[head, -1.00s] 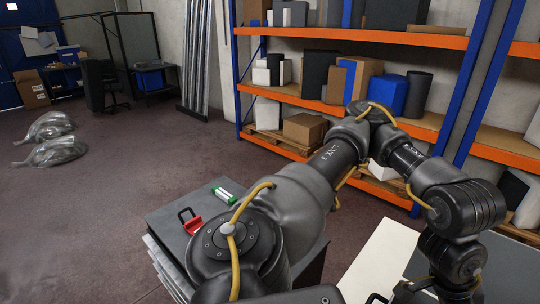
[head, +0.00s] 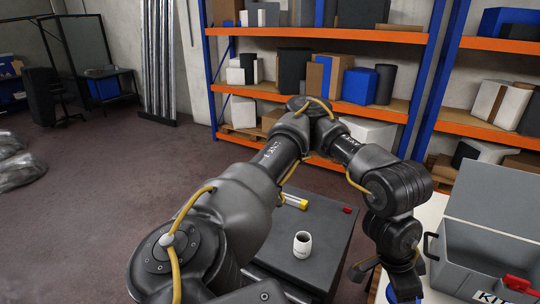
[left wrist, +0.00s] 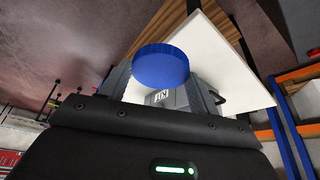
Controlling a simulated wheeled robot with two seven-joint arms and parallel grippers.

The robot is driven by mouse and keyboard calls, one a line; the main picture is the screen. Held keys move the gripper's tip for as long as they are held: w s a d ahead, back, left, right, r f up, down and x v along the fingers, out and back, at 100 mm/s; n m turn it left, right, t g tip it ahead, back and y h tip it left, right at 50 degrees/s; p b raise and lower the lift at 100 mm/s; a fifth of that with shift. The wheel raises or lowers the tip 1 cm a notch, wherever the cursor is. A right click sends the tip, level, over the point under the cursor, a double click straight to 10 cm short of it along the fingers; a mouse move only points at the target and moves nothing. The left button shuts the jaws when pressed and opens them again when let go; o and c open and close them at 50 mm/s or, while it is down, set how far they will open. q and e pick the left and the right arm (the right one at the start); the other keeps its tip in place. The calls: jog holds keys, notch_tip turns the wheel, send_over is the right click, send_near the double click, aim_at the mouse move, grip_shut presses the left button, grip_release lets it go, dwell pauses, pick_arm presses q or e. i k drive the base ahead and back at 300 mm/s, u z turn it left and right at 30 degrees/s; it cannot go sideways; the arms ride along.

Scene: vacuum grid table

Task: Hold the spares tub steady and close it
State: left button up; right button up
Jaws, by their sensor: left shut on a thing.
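A blue round piece (head: 402,296), which looks like a lid, shows at the bottom edge of the head view, partly cut off. My left gripper (head: 388,278) is shut on it. In the left wrist view the blue round piece (left wrist: 160,64) sits between the two fingers of my left gripper (left wrist: 160,88). No separate tub body can be made out beneath it. My right gripper is not in view.
A grey box (head: 482,252) with a raised lid, a KIT label and a red part stands right on the white table (head: 432,215). Shelves (head: 400,112) stand behind.

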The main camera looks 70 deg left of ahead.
aim_at(302, 251)
jog(key=k, duration=1.2)
jog(key=u, duration=1.2)
jog(key=i, duration=1.65)
